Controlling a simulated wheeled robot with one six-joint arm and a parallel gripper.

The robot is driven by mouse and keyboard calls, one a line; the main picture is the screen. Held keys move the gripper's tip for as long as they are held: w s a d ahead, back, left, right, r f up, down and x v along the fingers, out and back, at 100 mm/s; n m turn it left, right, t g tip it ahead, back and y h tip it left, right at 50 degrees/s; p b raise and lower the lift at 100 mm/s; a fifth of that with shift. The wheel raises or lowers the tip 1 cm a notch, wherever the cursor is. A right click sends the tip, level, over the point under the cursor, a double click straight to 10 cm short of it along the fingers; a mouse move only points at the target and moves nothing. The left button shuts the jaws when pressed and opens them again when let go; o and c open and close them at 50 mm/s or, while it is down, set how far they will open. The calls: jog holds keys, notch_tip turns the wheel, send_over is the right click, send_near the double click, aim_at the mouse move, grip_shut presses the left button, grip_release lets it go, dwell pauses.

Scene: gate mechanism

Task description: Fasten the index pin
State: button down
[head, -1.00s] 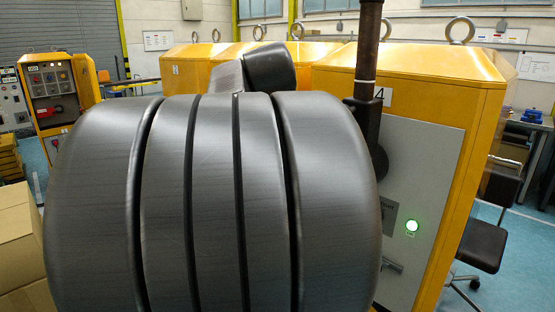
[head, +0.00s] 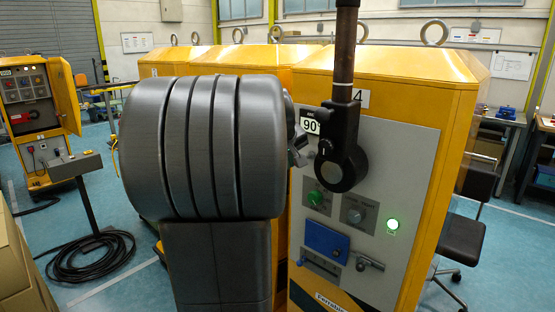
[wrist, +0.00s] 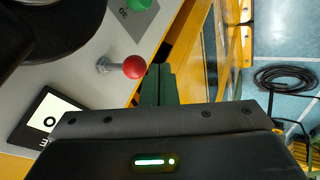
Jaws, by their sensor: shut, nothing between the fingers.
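The likely index pin is a red ball knob (wrist: 133,67) on a short metal stem, standing out from the grey panel (wrist: 80,88) in the wrist view. I cannot tell how deep the pin sits. My gripper (wrist: 158,84) has its dark green fingers together, empty, just right of the knob and seemingly apart from it. In the head view my own arm hides the knob and most of the gripper. The black lever hub (head: 342,166) carries an upright pole (head: 345,55), beside a "90°" plate (head: 311,127).
The yellow cabinet (head: 410,72) fills the centre right. A black cable coil (head: 90,255) lies on the floor at left. A chair (head: 460,240) stands at right.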

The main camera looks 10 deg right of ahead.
jog(key=shift+w+d, duration=0.15)
jog(key=shift+d, duration=0.15)
jog(key=shift+w+d+r+p, duration=0.1)
jog(key=shift+w+d+p, duration=0.8)
jog(key=shift+d, duration=0.3)
jog(key=shift+a, duration=0.1)
